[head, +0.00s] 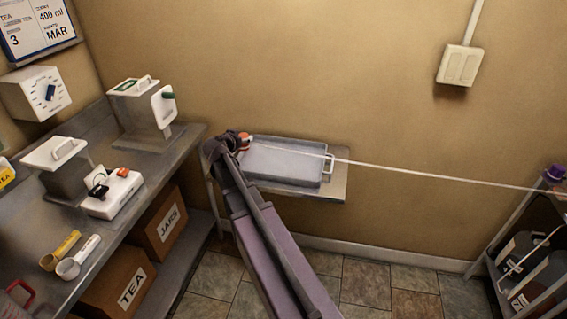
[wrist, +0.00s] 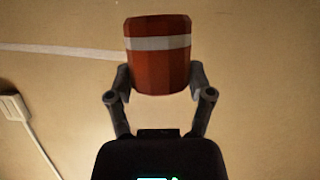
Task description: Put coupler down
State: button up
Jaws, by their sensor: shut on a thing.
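The coupler is a red-orange cylinder with a pale band (wrist: 158,70), close in the wrist view between the two fingers of my gripper (wrist: 158,84). My gripper is shut on it. In the head view, the coupler (head: 247,138) shows as a small orange patch at the tip of my gripper (head: 240,143), by the left end of a grey tray (head: 285,162). I cannot tell whether it touches the tray. A thin white line (head: 420,174) runs from near the coupler to the right; its end at the coupler is hidden.
The tray lies on a small wall shelf (head: 338,188). A steel bench (head: 95,130) on the left carries white-lidded containers, a white device with a red knob (head: 112,193) and scoops. A dark rack (head: 490,270) with buckets stands at right. The floor between is clear.

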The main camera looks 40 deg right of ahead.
jog(key=s+a+f+b, duration=0.7)
jog(key=s+f+b, duration=0.1)
jog(key=f, duration=0.1)
jog(key=shift+w, duration=0.1)
jog(key=w, duration=0.5)
jog(key=w+d+f+b, duration=0.1)
jog(key=w, duration=0.4)
jog(key=w+b, duration=0.1)
jog(key=w, duration=0.5)
jog(key=shift+d+f, duration=0.25)
jog(key=shift+s, duration=0.1)
jog(key=shift+f+b, duration=1.7)
jog(key=shift+f, duration=0.05)
jog(key=shift+f, duration=0.2)
jog(key=o, duration=1.2)
jog(key=shift+r, duration=0.1)
